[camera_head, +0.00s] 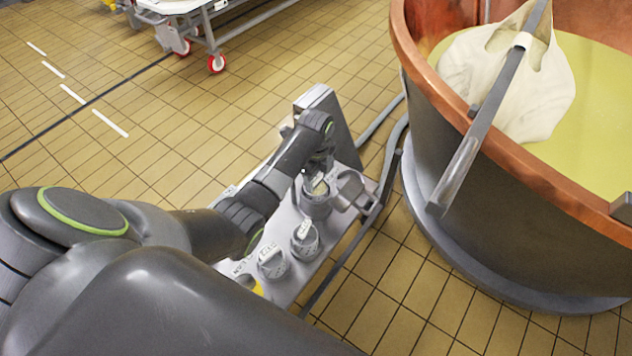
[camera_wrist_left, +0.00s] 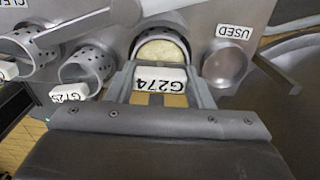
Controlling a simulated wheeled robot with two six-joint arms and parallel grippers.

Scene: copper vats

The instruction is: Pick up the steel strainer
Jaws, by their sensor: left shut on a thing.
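In the wrist view my left gripper (camera_wrist_left: 160,90) has a finger on each side of the tag and is shut on this strainer. In the head view the left gripper (camera_head: 316,176) reaches down over the same strainer (camera_head: 316,205), partly covering it. Whether it is lifted clear of its seat I cannot tell. My right gripper is not in view.
Other tagged perforated cups (camera_head: 305,240) (camera_head: 272,262) stand along the rack. An empty round place marked USED (camera_wrist_left: 228,64) is beside the held strainer. A copper vat (camera_head: 490,190) with a cloth bag (camera_head: 510,85) stands at right. A white wheeled cart (camera_head: 190,20) is behind. The tiled floor at left is clear.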

